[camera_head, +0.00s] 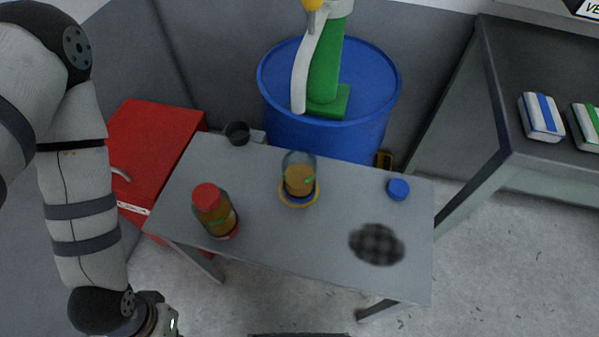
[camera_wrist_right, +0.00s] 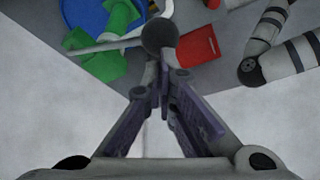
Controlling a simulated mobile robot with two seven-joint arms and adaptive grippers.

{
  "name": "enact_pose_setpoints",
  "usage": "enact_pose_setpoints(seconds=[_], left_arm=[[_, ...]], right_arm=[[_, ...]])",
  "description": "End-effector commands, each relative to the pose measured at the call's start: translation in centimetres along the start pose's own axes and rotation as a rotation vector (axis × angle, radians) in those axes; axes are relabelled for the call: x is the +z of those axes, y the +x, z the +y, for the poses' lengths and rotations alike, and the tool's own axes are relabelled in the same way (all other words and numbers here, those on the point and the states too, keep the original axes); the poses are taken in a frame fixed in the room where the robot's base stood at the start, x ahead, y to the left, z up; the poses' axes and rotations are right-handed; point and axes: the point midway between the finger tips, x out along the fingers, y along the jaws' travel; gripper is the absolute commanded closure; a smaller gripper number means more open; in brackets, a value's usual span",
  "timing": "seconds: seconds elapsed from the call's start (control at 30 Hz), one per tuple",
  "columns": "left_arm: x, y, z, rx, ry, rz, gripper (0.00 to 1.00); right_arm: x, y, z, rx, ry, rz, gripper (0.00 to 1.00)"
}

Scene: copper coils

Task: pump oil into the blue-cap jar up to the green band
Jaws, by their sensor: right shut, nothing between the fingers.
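An open clear jar (camera_head: 299,168) with amber oil stands in a yellow ring on the table; a green mark shows on its right side. I cannot tell exactly how the oil level sits against it. A blue cap (camera_head: 397,189) lies on the table to its right. The green pump (camera_head: 326,75), with a long white curved bar, stands on the blue drum (camera_head: 373,85). In the right wrist view, my right gripper (camera_wrist_right: 165,88) is shut and empty, just below a dark round knob (camera_wrist_right: 158,34). My left gripper (camera_head: 160,317) is cut off at the bottom left.
A red-capped jar (camera_head: 214,213) stands at the table's left. A dark round patch (camera_head: 377,244) lies at the front right, and a small dark cup (camera_head: 237,133) at the back left. A red cabinet (camera_head: 150,135) stands left, a grey bench (camera_head: 495,110) right.

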Motion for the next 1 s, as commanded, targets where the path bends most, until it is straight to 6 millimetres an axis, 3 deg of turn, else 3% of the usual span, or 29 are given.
enact_pose_setpoints(seconds=[0.67, 1.0], left_arm=[[-0.3, -0.4, 0.0, 0.001, 0.000, 0.015, 1.00], [-0.3, -0.4, 0.0, 0.001, 0.000, 0.014, 1.00]], right_arm=[[1.2, 2.9, 0.0, 0.000, 0.001, 0.000, 1.00], [2.7, 5.4, -0.6, 0.001, -0.001, -0.001, 1.00]])
